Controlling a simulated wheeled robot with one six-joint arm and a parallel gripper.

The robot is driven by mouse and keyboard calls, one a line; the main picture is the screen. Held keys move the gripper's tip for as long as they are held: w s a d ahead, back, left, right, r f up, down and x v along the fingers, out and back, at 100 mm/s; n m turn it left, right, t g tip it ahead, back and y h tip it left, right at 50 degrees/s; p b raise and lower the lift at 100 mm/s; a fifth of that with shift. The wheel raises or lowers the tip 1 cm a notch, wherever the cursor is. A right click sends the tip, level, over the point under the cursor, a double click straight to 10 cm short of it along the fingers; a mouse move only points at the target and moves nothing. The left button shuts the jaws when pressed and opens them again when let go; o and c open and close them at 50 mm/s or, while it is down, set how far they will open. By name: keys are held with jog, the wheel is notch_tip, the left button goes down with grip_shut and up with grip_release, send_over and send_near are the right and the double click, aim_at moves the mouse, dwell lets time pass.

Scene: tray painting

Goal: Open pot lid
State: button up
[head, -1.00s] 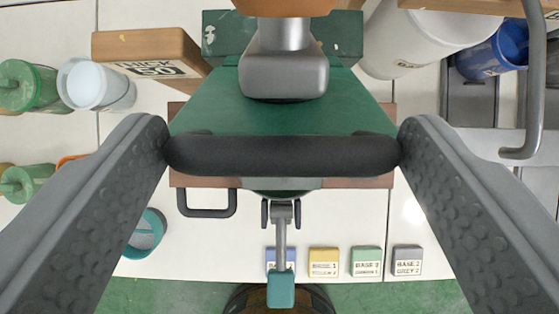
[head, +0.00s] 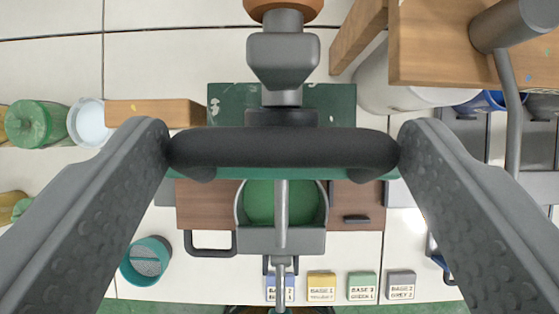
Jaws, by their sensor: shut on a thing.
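My gripper (head: 283,150) is shut on the thick black handle (head: 283,146) of the green lid, with one finger at each end of the bar. The lid (head: 345,174) is tilted up and shows nearly edge-on as a thin green strip under the handle. Below it the round grey-rimmed pot opening (head: 325,205) is uncovered, with green paint (head: 260,200) inside. A grey rod crosses in front of the opening. Much of the lid face is hidden behind the handle.
A green panel (head: 225,105) stands behind the handle. Small labelled blocks (head: 362,287) line the front edge. A teal cup (head: 147,261) and green jar (head: 38,123) are at left. A wooden shelf (head: 440,50) and grey rod crowd the upper right.

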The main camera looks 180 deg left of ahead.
jog(key=shift+d, duration=0.1)
jog(key=o, duration=1.1)
jog(key=shift+d, duration=0.15)
jog(key=shift+r, duration=0.15)
jog(key=shift+s+r, duration=0.25)
jog(key=shift+r, duration=0.05)
jog(key=v, duration=1.6)
jog(key=shift+s+r, duration=0.1)
jog(key=shift+s, duration=0.1)
